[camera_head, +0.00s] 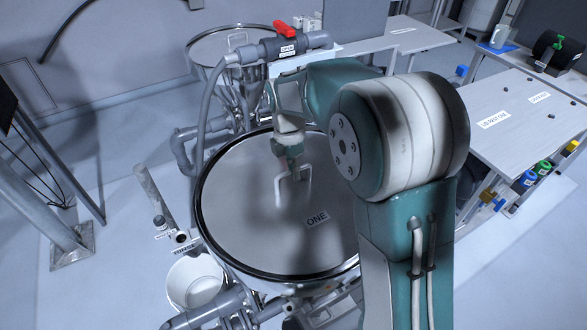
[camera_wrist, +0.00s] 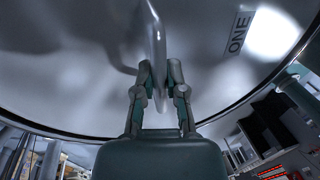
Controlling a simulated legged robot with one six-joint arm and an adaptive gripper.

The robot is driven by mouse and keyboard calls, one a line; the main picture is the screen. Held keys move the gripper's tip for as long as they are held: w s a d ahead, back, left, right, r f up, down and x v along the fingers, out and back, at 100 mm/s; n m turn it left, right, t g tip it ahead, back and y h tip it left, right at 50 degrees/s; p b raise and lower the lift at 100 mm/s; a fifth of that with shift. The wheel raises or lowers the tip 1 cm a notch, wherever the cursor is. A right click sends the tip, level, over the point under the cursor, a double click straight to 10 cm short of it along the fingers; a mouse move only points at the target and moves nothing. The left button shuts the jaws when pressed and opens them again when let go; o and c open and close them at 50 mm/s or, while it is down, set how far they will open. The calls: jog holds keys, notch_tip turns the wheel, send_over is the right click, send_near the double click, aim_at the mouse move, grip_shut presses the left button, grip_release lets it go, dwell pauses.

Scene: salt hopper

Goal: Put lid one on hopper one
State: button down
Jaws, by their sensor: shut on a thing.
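Lid one (camera_head: 245,215) is a round grey metal disc with a dark edge and a label reading ONE. In the head view it lies flat over the place of hopper one, whose body it mostly hides. I cannot tell whether the lid rests on the rim or hangs slightly above it. My gripper (camera_head: 291,171) is shut on the lid's upright bar handle (camera_head: 279,192). In the wrist view the handle (camera_wrist: 157,40) stands between the fingers of my gripper (camera_wrist: 160,85), and the lid's surface (camera_wrist: 215,65) fills the top.
A second lidded hopper (camera_head: 218,45) stands behind, beside a pipe with a red-handled valve (camera_head: 286,30). A white bucket (camera_head: 195,283) and a grey pipe (camera_head: 153,190) are at left.

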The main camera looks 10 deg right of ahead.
aim_at(289, 180)
jog(key=shift+f, duration=0.25)
dwell(0.3)
jog(key=c, duration=0.6)
grip_release()
jog(key=shift+c, duration=0.2)
jog(key=shift+f, duration=0.1)
jog(key=v, duration=1.1)
jog(key=s+d+r+m+t, duration=0.2)
jog(key=s+d+r+m, duration=0.2)
jog(key=s+r+m, duration=0.15)
jog(key=s+d+f+m+t, duration=0.1)
jog(key=s+d+m+t, duration=0.2)
jog(key=s+m, duration=0.5)
jog(key=s+d+f+m+t+y, duration=0.1)
jog(key=s+d+f+m+t, duration=0.1)
jog(key=s+m, duration=0.7)
jog(key=s+d, duration=0.1)
jog(key=s, duration=0.1)
jog(key=shift+s+d+t, duration=0.35)
jog(key=shift+s+t, duration=0.05)
